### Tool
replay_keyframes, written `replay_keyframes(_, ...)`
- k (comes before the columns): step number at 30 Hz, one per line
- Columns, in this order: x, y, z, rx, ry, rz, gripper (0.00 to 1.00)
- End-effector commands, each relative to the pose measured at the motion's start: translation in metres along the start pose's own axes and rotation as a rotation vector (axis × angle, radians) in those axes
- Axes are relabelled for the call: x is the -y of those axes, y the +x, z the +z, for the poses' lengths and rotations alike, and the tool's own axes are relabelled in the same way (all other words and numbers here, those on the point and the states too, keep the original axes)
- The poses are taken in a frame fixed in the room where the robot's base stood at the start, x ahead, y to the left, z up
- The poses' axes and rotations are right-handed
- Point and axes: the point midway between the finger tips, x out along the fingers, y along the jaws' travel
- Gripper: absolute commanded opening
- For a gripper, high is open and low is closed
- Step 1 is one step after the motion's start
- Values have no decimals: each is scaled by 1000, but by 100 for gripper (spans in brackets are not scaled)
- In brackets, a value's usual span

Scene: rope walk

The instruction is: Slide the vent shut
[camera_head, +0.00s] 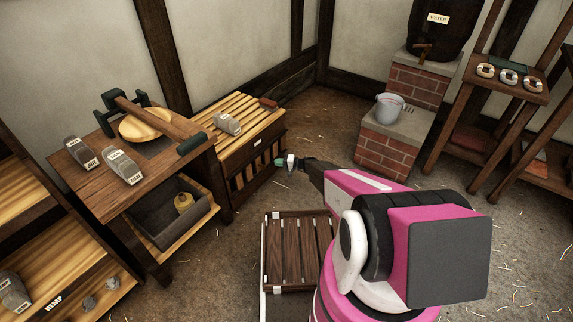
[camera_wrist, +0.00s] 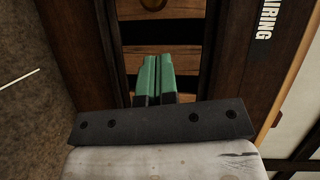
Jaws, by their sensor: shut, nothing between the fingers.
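The vent is on the dark front of the slatted airing chest (camera_head: 255,165), where upright bars and dark gaps show. In the wrist view, brown wooden slats (camera_wrist: 188,32) with dark gaps between them lie inside a dark wood frame. A brass-coloured knob (camera_wrist: 152,5) is partly in view at the top edge. My gripper (camera_head: 280,162) is at the right part of the chest front. Its green fingers show in the wrist view (camera_wrist: 155,65), shut together and empty, pointing at the slats just below the knob. I cannot tell whether they touch anything.
A grey labelled block (camera_head: 228,123) lies on the chest's slatted top. A workbench (camera_head: 75,165) stands to the left. A wooden slatted deck (camera_head: 290,250) is in front of my base. Brick piers (camera_head: 385,150) with a bucket (camera_head: 390,108) stand right. Straw-strewn floor lies between.

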Motion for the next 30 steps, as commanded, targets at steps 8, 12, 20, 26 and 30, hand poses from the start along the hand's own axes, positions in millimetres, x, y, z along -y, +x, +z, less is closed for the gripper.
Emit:
replay_keyframes(8,1,31,21,0,0,0,0)
replay_keyframes(12,0,37,27,1,0,0,0)
replay_keyframes(20,0,38,28,0,0,0,0)
replay_keyframes(26,1,40,32,1,0,0,0)
replay_keyframes(30,4,47,51,2,1,0,0)
